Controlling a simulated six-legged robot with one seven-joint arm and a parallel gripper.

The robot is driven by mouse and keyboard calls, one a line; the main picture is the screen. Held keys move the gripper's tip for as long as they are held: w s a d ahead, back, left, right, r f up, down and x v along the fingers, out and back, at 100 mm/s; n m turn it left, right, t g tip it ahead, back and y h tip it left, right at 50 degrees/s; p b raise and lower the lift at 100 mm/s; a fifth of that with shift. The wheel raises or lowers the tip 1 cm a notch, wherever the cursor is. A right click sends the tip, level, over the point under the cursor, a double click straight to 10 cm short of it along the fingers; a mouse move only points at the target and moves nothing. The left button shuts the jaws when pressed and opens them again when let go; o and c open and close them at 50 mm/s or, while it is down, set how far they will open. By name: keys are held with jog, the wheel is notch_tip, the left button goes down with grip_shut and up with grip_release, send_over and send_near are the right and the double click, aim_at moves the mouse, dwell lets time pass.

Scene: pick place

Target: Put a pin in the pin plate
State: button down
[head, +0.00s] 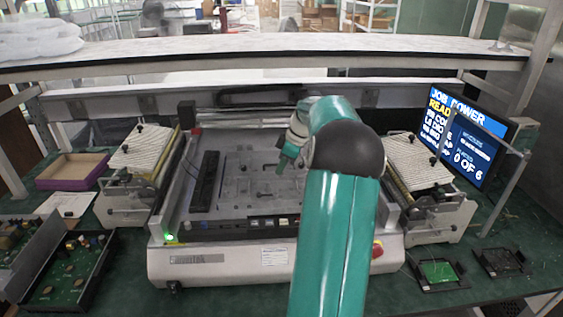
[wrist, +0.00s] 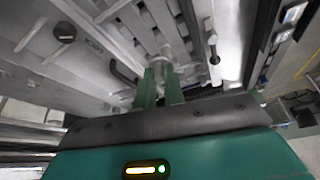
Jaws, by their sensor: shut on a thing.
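The grey pin plate (head: 240,190) lies inside the frame of the machine in the middle of the bench. It has holes, slots and small raised parts. My gripper (head: 284,160) is over the middle of the plate, partly hidden by my teal arm. In the wrist view my gripper's two teal fingers (wrist: 160,90) are shut on a small, pale grey pin (wrist: 160,66). The pin's lower end is not clear, and I cannot tell whether it touches the plate.
A black bar (head: 206,180) lies along the plate's left side. White-topped fixtures stand left (head: 143,150) and right (head: 418,160) of the machine. A screen (head: 465,140) at the right reads "0 OF 6". A shelf (head: 250,50) spans the back. Circuit boards (head: 70,270) lie front left.

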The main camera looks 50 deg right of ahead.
jog(key=shift+f, duration=2.85)
jog(key=shift+f, duration=0.1)
jog(key=c, duration=1.4)
grip_release()
jog(key=shift+c, duration=0.5)
jog(key=shift+c, duration=1.3)
